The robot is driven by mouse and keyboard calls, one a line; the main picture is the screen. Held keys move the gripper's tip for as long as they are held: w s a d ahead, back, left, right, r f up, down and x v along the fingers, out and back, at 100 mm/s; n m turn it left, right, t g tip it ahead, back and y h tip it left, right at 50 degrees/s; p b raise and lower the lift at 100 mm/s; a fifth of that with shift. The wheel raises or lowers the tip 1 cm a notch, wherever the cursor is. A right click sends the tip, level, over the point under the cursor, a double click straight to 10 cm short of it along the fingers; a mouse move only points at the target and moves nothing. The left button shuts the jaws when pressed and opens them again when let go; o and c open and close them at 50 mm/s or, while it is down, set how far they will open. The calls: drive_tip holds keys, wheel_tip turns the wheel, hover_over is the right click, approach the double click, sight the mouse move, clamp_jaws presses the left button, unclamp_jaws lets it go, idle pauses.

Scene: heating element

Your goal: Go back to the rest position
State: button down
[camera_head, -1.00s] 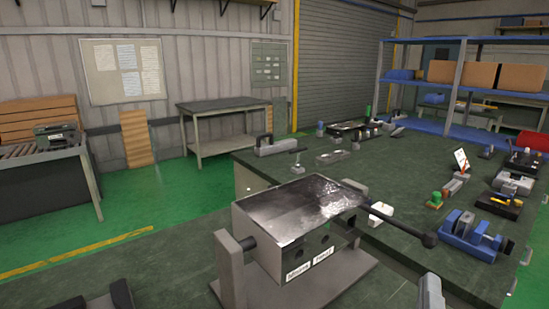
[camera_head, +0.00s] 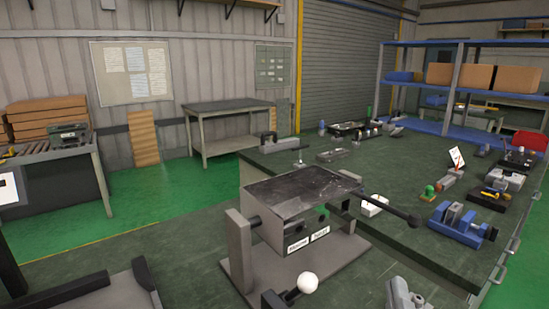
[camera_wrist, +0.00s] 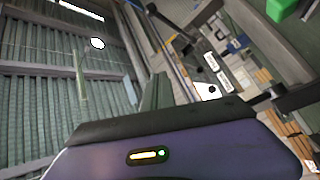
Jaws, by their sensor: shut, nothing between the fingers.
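The heating element unit (camera_head: 300,200) is a dark-topped metal box with labels on its front, held on a grey stand on the green bench.
A dark frame (camera_head: 95,290) lies at lower left. A blue vise (camera_head: 462,226) and several small tools occupy the bench at right. Green floor is open at left.

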drive_tip(key=s+d+f+m+g+y+p, duration=0.1)
drive_tip(key=s+f+m, duration=0.3)
drive_tip(key=s, duration=1.1)
drive_tip(key=s+d+f+m+g+y+p, duration=0.1)
drive_tip(key=s+f+m+g+p, duration=0.3)
drive_tip(key=s+f, duration=0.6)
drive_tip(key=s+m+y, duration=0.1)
drive_tip(key=s, duration=0.4)
drive_tip(key=shift+g+y, duration=0.3)
